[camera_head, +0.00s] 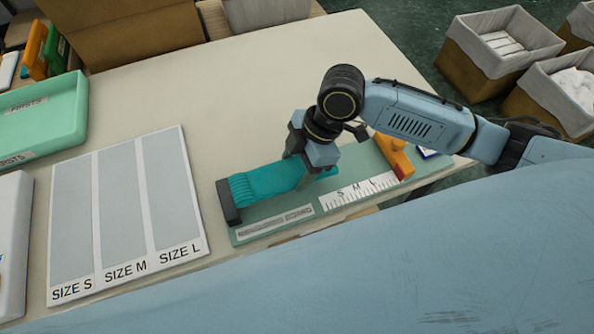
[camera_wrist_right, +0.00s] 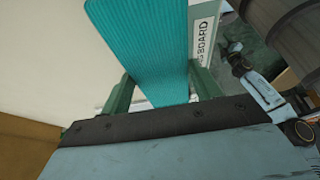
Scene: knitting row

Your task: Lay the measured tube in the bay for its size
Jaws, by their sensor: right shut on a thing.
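A teal ribbed tube (camera_head: 270,181) lies along the green measuring board (camera_head: 243,234), its left end at the dark stop block (camera_head: 228,203). My right gripper (camera_head: 318,172) is at the tube's right part, shut on it; the head view partly hides the fingers. In the right wrist view the tube (camera_wrist_right: 145,45) runs between the two green fingers (camera_wrist_right: 160,92). The board's ruler (camera_head: 360,192) is marked S, M, L. The bay sheet (camera_head: 130,268) lies to the left with empty bays SIZE S (camera_head: 75,220), SIZE M (camera_head: 122,205) and SIZE L (camera_head: 170,190).
An orange slider (camera_head: 393,155) with a red tip sits at the board's right end. A mint tray (camera_head: 45,130) and a white tray (camera_head: 14,245) stand at the left. Lined bins (camera_head: 500,45) stand beyond the table. The table (camera_head: 270,85) behind the board is clear.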

